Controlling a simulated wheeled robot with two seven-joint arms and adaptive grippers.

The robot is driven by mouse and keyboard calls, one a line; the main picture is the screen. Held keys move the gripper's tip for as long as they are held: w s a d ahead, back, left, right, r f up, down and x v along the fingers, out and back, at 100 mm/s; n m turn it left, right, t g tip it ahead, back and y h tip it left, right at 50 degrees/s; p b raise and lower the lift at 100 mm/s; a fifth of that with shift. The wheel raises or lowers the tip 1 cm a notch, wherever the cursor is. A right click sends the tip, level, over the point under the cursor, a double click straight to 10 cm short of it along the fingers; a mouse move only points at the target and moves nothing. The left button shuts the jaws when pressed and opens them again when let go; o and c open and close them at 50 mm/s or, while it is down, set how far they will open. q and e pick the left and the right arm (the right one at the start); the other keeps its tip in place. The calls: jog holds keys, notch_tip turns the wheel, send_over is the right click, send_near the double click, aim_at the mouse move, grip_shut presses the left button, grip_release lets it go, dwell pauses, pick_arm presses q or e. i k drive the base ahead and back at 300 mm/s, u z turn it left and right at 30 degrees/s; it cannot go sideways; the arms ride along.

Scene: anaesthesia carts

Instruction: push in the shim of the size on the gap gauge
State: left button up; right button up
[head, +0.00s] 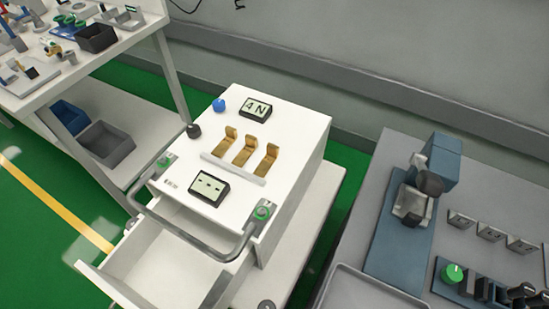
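A white cart (305,127) stands in the middle with three brass-coloured bent pieces in a row on its top: left (226,141), middle (245,151) and right (266,160). They look like the shims; no size marks on them are readable. Behind them a small display (255,109) reads "4 N". In front of them a second display (209,188) shows only dashes. I cannot tell which one is the gap gauge, and no gap size is readable. Neither of my grippers is in view.
An open drawer (160,262) and grey handle (190,246) are at the cart's front. A blue knob (219,104) and black knob (193,130) sit on its top. A cluttered white bench (130,45) is at left; a grey bench (385,150) with a blue fixture (395,245) is at right.

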aim_at(272, 153)
jog(key=u, duration=0.2)
jog(key=k, duration=0.95)
jog(key=z, duration=1)
